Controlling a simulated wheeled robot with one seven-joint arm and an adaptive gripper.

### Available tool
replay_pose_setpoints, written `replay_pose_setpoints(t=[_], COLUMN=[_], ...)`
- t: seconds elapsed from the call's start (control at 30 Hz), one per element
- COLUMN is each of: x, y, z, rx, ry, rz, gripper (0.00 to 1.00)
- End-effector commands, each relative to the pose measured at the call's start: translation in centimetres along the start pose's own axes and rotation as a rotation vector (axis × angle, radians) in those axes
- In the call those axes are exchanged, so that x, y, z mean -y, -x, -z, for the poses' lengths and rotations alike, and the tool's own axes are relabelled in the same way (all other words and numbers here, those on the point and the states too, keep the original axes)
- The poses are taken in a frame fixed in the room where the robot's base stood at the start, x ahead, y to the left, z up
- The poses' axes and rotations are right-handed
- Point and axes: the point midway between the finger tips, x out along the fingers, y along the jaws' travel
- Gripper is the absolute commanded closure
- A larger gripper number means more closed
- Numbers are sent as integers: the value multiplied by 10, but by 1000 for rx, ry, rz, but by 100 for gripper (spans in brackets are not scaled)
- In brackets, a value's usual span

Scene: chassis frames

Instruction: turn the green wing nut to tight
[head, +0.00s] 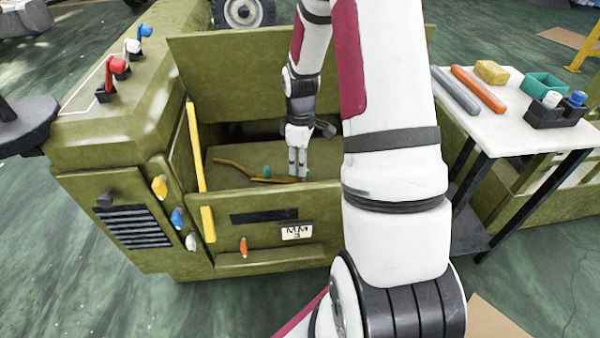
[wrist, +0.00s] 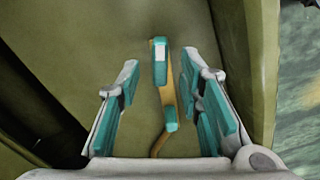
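My gripper (head: 297,177) points down into the open compartment of the olive-green chassis. In the wrist view my gripper (wrist: 165,95) is open, its teal-padded fingers apart on either side of a thin brown-yellow strip. A teal-green piece with a pale face (wrist: 160,62) stands on the strip towards the far end, and a smaller teal piece (wrist: 171,120) sits nearer. Neither touches the fingers. I cannot tell which is the green wing nut. In the head view one small teal piece (head: 267,172) shows on the brown strip (head: 235,168), left of my fingers.
The compartment has a raised olive panel (head: 235,75) behind it and a front wall with a label (head: 297,232). A yellow bar (head: 195,145) stands at its left. A white side table (head: 480,120) with rods and boxes is to the right.

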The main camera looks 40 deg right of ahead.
Motion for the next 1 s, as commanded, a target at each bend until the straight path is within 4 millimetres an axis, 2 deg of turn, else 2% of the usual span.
replay_pose_setpoints(t=[0.03, 0.2, 0.57, 0.6, 0.73, 1.0], x=[1, 0, 0, 0, 0, 0], y=[-10, -25, -28, -28, -28, -28], z=[0, 0, 0, 0, 0, 0], rx=[2, 1, 0, 0, 0, 0], ry=[0, -1, 0, 0, 0, -5], rz=[2, 1, 0, 0, 0, 0], gripper=[67, 67, 67, 71, 100, 100])
